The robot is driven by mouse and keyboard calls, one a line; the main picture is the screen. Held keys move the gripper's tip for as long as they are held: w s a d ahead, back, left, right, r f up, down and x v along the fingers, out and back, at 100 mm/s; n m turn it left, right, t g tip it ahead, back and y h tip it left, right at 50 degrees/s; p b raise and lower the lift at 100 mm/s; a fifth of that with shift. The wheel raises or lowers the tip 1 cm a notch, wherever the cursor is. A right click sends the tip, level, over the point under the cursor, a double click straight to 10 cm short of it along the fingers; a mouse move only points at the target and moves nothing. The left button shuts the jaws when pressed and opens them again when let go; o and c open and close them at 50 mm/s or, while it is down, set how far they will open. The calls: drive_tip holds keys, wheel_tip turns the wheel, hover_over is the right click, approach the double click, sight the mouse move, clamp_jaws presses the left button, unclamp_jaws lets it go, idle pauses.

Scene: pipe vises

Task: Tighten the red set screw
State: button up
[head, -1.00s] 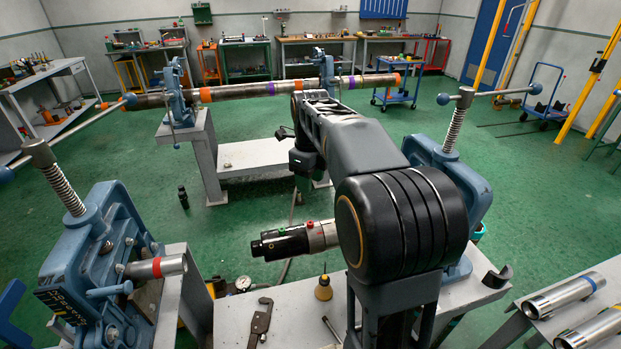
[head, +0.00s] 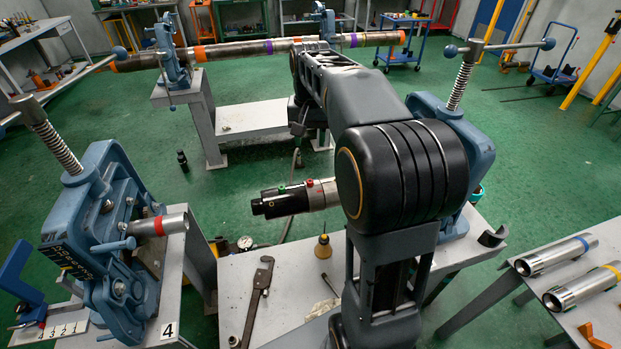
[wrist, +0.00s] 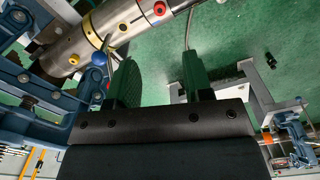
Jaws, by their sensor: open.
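The red set screw (head: 310,183) sits on top of a silver pipe fitting with a black end (head: 270,203), with a green screw (head: 282,189) beside it. The fitting lies level over the bench, and its right end is hidden behind my arm. In the wrist view the red screw (wrist: 160,8) is at the top edge, on the fitting's silver body (wrist: 122,22), with yellow screws further left. My gripper (wrist: 160,74) is open and empty, its two fingers apart and below the screw in that picture. In the head view I cannot make out the fingers.
Another blue vise (head: 455,125) stands right of my arm. A long pipe (head: 240,50) spans the back stands.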

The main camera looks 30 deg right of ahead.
sight(310, 181)
wheel_tip(310, 181, down, 14)
drive_tip(key=n, duration=2.1)
drive_tip(key=shift+r, duration=0.1)
clamp_jaws()
drive_tip(key=shift+m, duration=1.2)
